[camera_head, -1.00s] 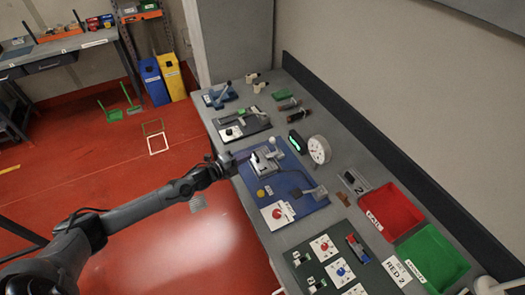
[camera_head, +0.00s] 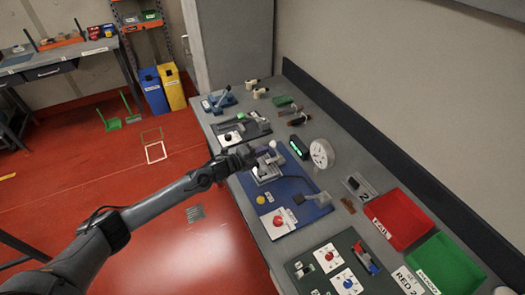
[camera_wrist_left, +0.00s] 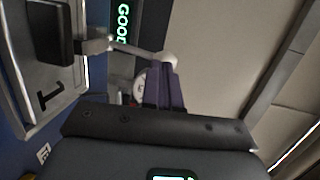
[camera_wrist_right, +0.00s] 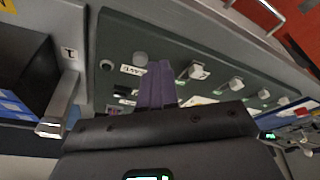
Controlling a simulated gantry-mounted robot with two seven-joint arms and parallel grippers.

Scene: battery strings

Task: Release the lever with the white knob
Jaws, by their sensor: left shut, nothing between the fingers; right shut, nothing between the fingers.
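The lever's white knob (camera_head: 272,144) stands above the blue board (camera_head: 290,182) in the head view. In the left wrist view the white knob (camera_wrist_left: 167,60) sits at the end of a grey lever rod (camera_wrist_left: 132,49), which comes from a metal bracket at left. My left gripper (camera_head: 262,152) is shut and empty close beside the knob; its purple fingers (camera_wrist_left: 163,84) overlap the knob's lower edge in the left wrist view, and I cannot tell if they touch. My right gripper (camera_wrist_right: 155,84) shows only in its wrist view, shut and empty before a dark green panel.
A round white gauge (camera_head: 321,153) and a display with green text (camera_head: 298,148) stand behind the blue board. A red bin (camera_head: 402,218) and a green bin (camera_head: 445,262) are at right. Another lever fixture (camera_head: 240,130) is on the bench beyond my left gripper.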

